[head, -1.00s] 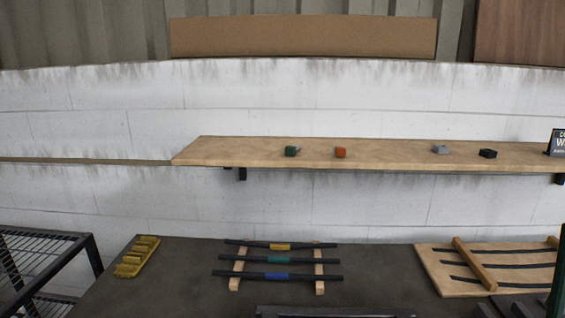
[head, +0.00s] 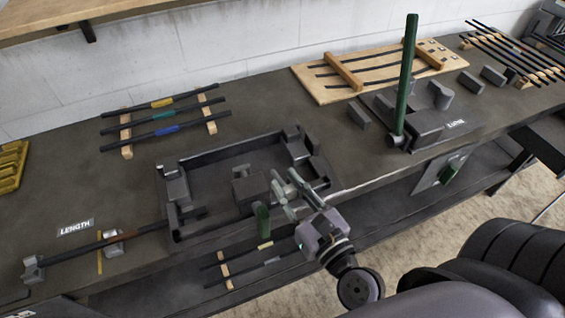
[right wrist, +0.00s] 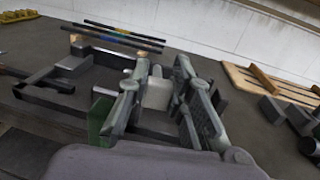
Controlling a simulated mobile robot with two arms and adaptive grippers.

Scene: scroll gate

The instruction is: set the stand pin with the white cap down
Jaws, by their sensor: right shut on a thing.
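My right gripper (head: 291,190) is over the front right part of a dark tray-like frame (head: 205,160) on the bench. In the right wrist view, the right gripper (right wrist: 160,95) has a pale block-like piece (right wrist: 157,93) between its fingers. It looks like the white cap of the stand pin, and the gripper is shut on it. The pin's shaft and lower end are hidden, so I cannot tell its tilt or whether it touches anything. A short green upright piece (head: 262,221) is just left of the gripper. My left gripper is not in view.
A grey block (head: 248,188) stands inside the frame. Three banded rods (head: 165,130) lie on wooden strips behind. A tall green post (head: 406,80) stands on a fixture to the right. A wooden board (head: 330,90) lies behind that.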

